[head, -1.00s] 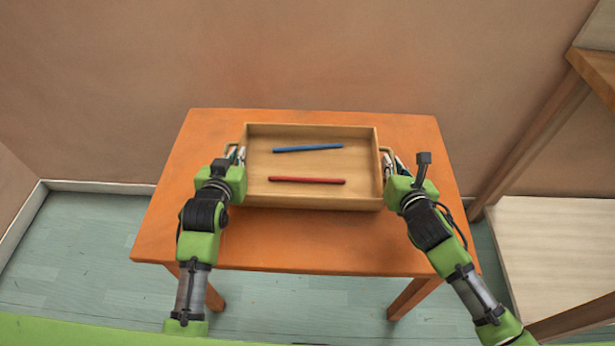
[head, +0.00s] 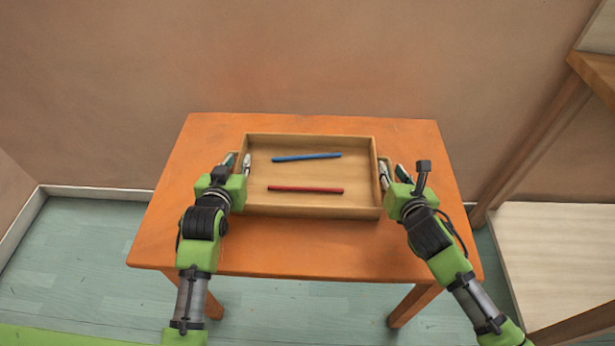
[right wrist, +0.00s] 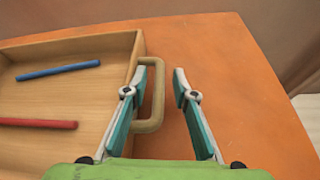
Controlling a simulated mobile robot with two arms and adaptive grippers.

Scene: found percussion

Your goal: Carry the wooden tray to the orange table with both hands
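The wooden tray (head: 312,211) appears to rest level on the orange table (head: 290,255). It also fills the left of the right wrist view (right wrist: 85,97). My left gripper (head: 238,159) is at the tray's left end with its fingers spread; the left handle is mostly hidden. My right gripper (head: 392,168) is open at the right end. In the right wrist view, the right handle (right wrist: 157,95) lies between its parted fingers (right wrist: 152,82), one finger inside the loop and one outside.
A blue stick (head: 307,156) and a red stick (head: 306,189) lie inside the tray. The table is bare around the tray. A wall stands behind the table. Pale wooden shelving (head: 560,240) stands at the right.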

